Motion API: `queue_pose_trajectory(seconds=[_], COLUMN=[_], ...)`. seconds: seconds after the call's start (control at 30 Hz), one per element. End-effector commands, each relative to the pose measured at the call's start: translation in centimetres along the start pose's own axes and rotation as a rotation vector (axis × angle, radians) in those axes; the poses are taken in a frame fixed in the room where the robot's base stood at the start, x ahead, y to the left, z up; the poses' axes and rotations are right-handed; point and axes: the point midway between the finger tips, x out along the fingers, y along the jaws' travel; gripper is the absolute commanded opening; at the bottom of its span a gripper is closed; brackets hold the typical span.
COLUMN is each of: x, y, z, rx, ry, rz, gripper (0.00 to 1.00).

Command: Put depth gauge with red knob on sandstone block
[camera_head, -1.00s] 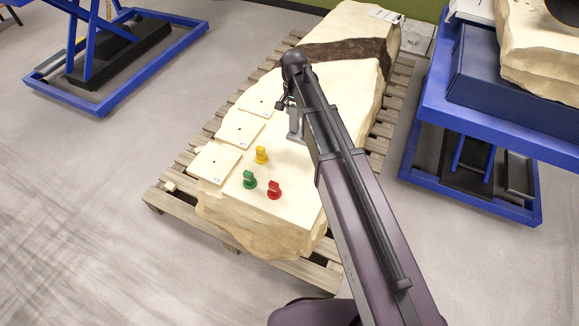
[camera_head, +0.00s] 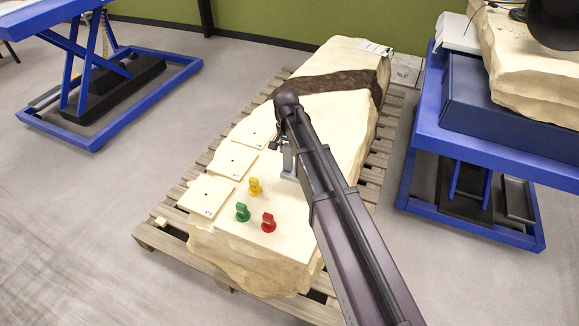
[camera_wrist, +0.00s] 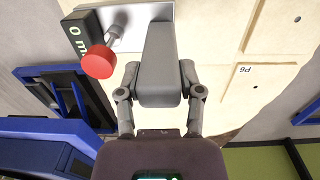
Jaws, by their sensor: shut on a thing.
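The depth gauge is in my gripper (camera_wrist: 160,62). In the wrist view its red knob (camera_wrist: 99,62) stands out to the left, beside a black strip (camera_wrist: 82,38) marked "0 m…" and a silver plate (camera_wrist: 191,12). A finger hides part of the gauge. In the head view my gripper (camera_head: 279,146) is over the long cream sandstone block (camera_head: 345,115), with a grey part of the gauge (camera_head: 289,164) below it. I cannot tell whether the gauge touches the stone. The block has a dark brown band and lies on a wooden pallet.
Yellow (camera_head: 254,186), green (camera_head: 242,212) and red (camera_head: 268,222) knobbed pieces stand on the block's near end. Three pale square plates (camera_head: 231,160) lie along its left side. Blue lift tables stand left (camera_head: 100,75) and right (camera_head: 480,140); the right one bears another stone (camera_head: 530,65).

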Motion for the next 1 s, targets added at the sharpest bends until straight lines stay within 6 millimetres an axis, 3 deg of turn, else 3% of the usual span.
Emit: queue_pose_trajectory(seconds=[0.2,0.77,1.0], x=[1.8,2.1,3.1], y=[-0.1,-0.1,-0.1], z=[0.0,0.1,0.1], rx=[0.000,-0.001,-0.002], ry=[0.000,0.000,0.000], rz=[0.001,0.001,0.001], gripper=[0.00,0.00,0.00])
